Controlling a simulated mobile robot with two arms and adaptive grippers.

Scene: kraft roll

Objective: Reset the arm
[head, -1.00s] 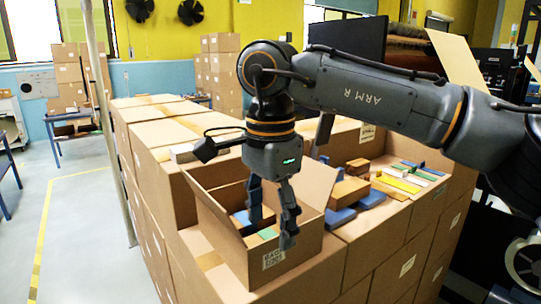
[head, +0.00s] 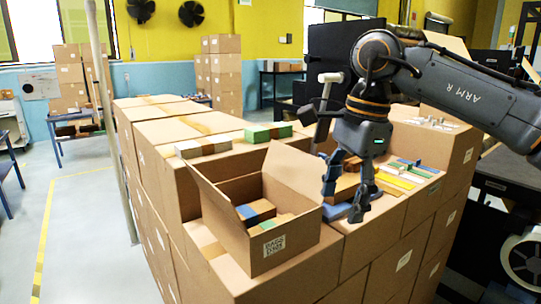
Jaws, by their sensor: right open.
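My right gripper (head: 343,205) hangs from the right arm, fingers pointing down and spread apart, with nothing between them. It is just right of the open cardboard box (head: 284,251), in front of the small items lying on the stacked cartons. The open box has raised flaps and a printed label on its front. Inside it lie a blue piece (head: 246,212), a brown block (head: 262,207) and a green-topped piece. My left gripper is not in the head view.
Large cartons (head: 185,127) form the surface under the box. Blue, yellow and green flat pieces (head: 398,181) lie at the right. A pole (head: 106,120) stands at the left.

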